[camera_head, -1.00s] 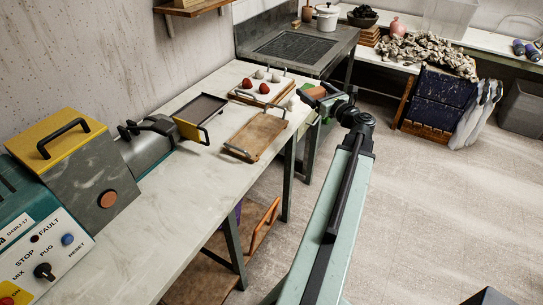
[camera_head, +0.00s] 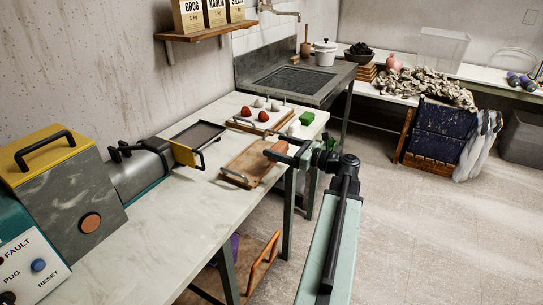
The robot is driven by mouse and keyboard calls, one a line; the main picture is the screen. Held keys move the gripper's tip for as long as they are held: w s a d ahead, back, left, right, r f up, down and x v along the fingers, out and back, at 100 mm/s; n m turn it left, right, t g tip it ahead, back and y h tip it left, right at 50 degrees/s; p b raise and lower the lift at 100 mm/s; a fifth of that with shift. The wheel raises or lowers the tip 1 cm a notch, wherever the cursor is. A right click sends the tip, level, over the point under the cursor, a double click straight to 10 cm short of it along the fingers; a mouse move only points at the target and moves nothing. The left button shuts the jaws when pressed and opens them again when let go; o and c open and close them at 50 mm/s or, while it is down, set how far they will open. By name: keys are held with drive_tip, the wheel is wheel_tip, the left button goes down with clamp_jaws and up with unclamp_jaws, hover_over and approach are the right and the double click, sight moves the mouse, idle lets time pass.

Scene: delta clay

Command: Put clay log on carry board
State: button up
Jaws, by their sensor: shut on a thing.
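The clay log (camera_head: 277,148) is a short terracotta-orange piece. My gripper (camera_head: 284,154) comes in from the right and is shut on it. The carry board (camera_head: 243,161) is a brown wooden board with metal handles, lying on the pale worktop near its front edge. In the picture, the log overlaps the right side of the board. I cannot tell whether it touches the board or hangs just above it. The dark jaws partly hide the log.
The worktop front (camera_head: 170,235) is clear.

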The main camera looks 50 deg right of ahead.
sight(274, 145)
drive_tip(key=x, duration=0.3)
drive_tip(key=shift+w+d+f, duration=0.15)
drive_tip(key=shift+w+d, duration=0.05)
drive_tip(key=shift+w, duration=0.15)
drive_tip(key=shift+f+b, duration=2)
drive_tip(key=shift+b, duration=0.1)
drive_tip(key=o, duration=1.5)
drive_tip(key=shift+r, duration=0.1)
